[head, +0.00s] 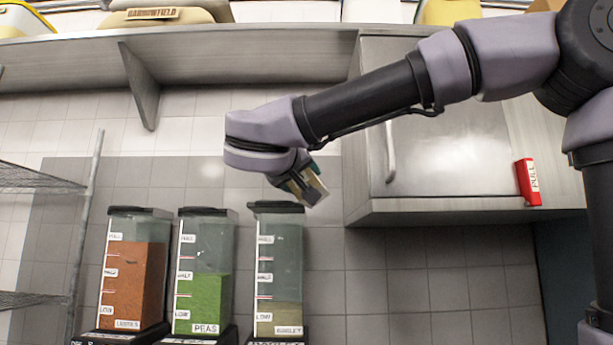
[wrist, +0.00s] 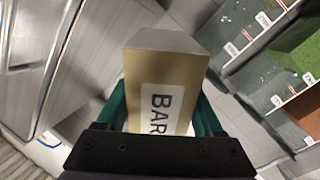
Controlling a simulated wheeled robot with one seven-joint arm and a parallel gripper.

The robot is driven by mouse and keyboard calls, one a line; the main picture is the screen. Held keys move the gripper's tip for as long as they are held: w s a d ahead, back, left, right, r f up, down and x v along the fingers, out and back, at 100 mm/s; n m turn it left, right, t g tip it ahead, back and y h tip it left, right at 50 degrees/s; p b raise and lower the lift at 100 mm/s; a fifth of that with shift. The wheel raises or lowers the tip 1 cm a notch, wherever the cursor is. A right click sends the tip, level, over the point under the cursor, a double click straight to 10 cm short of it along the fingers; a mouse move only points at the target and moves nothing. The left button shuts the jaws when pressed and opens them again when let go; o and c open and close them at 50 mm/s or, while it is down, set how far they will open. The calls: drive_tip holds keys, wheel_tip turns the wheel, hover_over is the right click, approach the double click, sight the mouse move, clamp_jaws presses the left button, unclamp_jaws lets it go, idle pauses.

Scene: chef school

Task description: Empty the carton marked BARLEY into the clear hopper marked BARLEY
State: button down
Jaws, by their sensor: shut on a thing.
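My gripper (head: 308,191) is shut on a tan carton (wrist: 165,72), one green finger on each side of it. The carton's white label reads "BAR" in the wrist view; the rest of the label is hidden by the gripper. In the head view only a small part of the carton (head: 316,184) shows past the gripper. The clear hopper marked BARLEY (head: 279,275) stands just below my gripper, with a dark top. Pale grain fills it to about its LOW mark.
To the left stand the clear PEAS hopper (head: 204,268), green inside, and the LENTILS hopper (head: 134,275), orange inside. A shelf (head: 230,60) runs above and a wire rack (head: 40,240) is at far left.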

drive_tip(key=shift+w+d+r+n, duration=0.25)
drive_tip(key=shift+r+n, duration=0.25)
drive_tip(key=shift+n, duration=0.15)
drive_tip(key=shift+w+d+r+n, duration=0.25)
drive_tip(key=shift+r+n, duration=0.3)
drive_tip(key=shift+n, duration=0.15)
drive_tip(key=shift+w+d+r+n, duration=0.25)
drive_tip(key=shift+r+n, duration=0.25)
drive_tip(key=shift+n, duration=0.15)
drive_tip(key=w+r+n, duration=0.1)
drive_tip(key=n, duration=0.1)
drive_tip(key=w+d+r+n, duration=0.1)
drive_tip(key=r+n, duration=0.1)
drive_tip(key=w+n, duration=0.5)
drive_tip(key=w, duration=2.5)
drive_tip(key=shift+r, duration=0.45)
drive_tip(key=shift+d+f, duration=0.1)
idle(1.6)
